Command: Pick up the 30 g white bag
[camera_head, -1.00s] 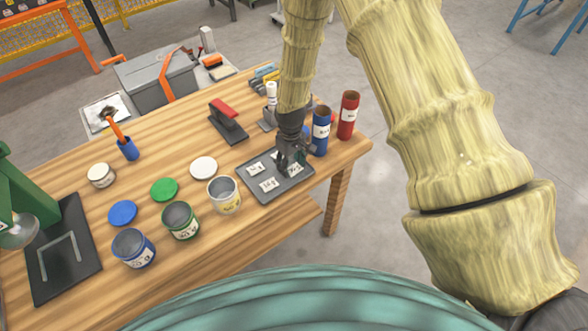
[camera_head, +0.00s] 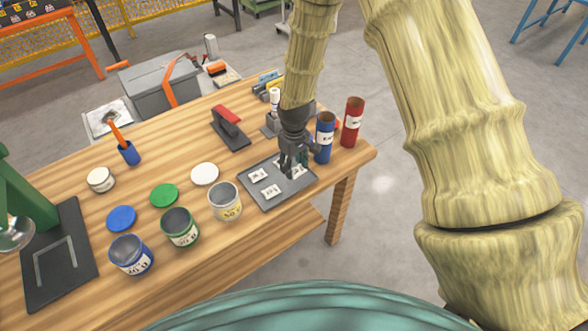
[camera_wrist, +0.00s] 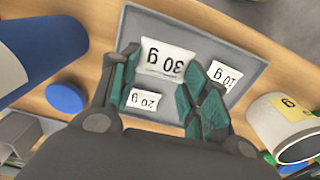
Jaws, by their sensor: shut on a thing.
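The 30 g white bag (camera_wrist: 168,62) shows between the fingers in the wrist view, its print upside down. My gripper (camera_wrist: 158,88) is shut on it, with one green-padded finger at each side. I cannot tell whether the bag is clear of the grey tray (camera_wrist: 250,62). In the head view my gripper (camera_head: 291,172) is over the right part of the tray (camera_head: 268,205) and hides most of the bag. The 10 g bag (camera_wrist: 223,77) and 20 g bag (camera_wrist: 143,100) lie flat on the tray.
A blue tube (camera_head: 325,138) and a red tube (camera_head: 352,122) stand close by on the right. A yellow-labelled can (camera_head: 225,203) stands left of the tray. A red-handled stapler-like tool (camera_head: 229,125) lies behind. The table's right edge is near.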

